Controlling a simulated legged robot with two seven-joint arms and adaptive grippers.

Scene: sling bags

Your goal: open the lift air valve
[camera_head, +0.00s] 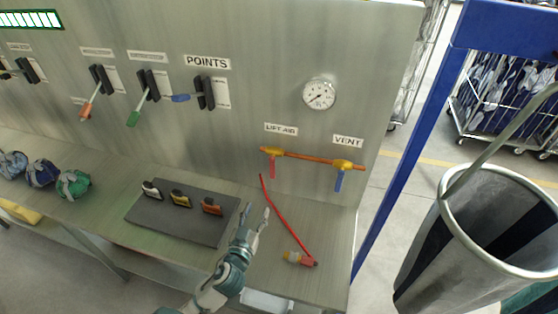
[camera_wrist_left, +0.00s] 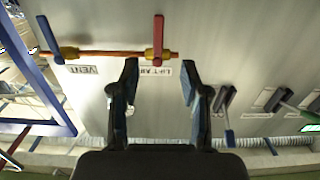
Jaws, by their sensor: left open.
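The lift air valve (camera_head: 267,151) has a yellow body and a red handle (camera_head: 272,170) that hangs straight down, crosswise to the orange pipe. It sits on the grey panel under the LIFT AIR label (camera_head: 281,129). The red handle also shows in the left wrist view (camera_wrist_left: 158,34), upside down, beyond the fingertips. My left gripper (camera_head: 256,213) is open and empty, below and in front of the valve and apart from it. Its two fingers (camera_wrist_left: 159,70) are spread in the left wrist view, with the label between them. My right gripper is not in view.
The vent valve (camera_head: 343,163) with a blue handle is right of the lift air valve on the same pipe (camera_head: 305,157). A red hose (camera_head: 285,222) runs down to a fitting on the bench. A dark mat (camera_head: 165,225) lies left of my gripper. A gauge (camera_head: 319,93) is above.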

